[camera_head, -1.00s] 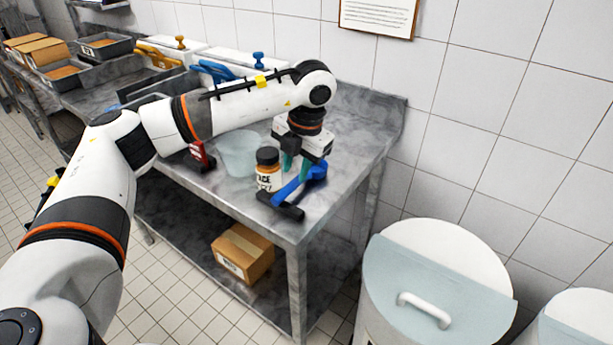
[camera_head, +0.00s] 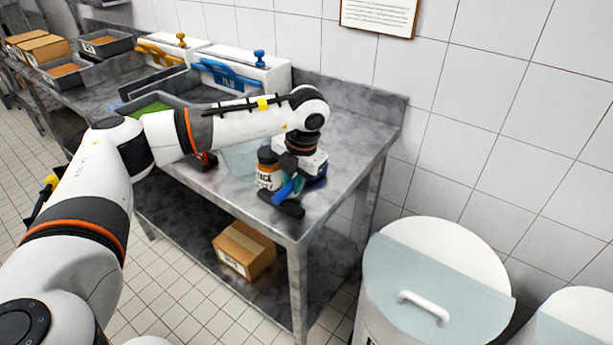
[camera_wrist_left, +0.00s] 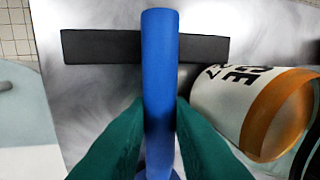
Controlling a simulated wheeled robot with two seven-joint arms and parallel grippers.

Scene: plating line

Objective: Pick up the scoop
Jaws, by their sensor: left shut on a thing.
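The blue scoop (camera_head: 286,190) is at the front corner of the steel table, its handle lying across a black rest bar (camera_head: 290,210). In the left wrist view the scoop's handle (camera_wrist_left: 160,70) runs upright over the black bar (camera_wrist_left: 95,46). My left gripper (camera_head: 297,184) reaches down over the scoop. Its green fingers (camera_wrist_left: 160,118) are closed on both sides of the handle. The scoop's head is mostly hidden behind the gripper in the head view. My right gripper is not in view.
A jar with an orange label band (camera_head: 268,170) stands close left of the gripper; it also shows in the left wrist view (camera_wrist_left: 235,100). A translucent tub (camera_head: 240,158) is behind it. White lidded bins (camera_head: 440,285) stand on the floor right of the table (camera_head: 335,185).

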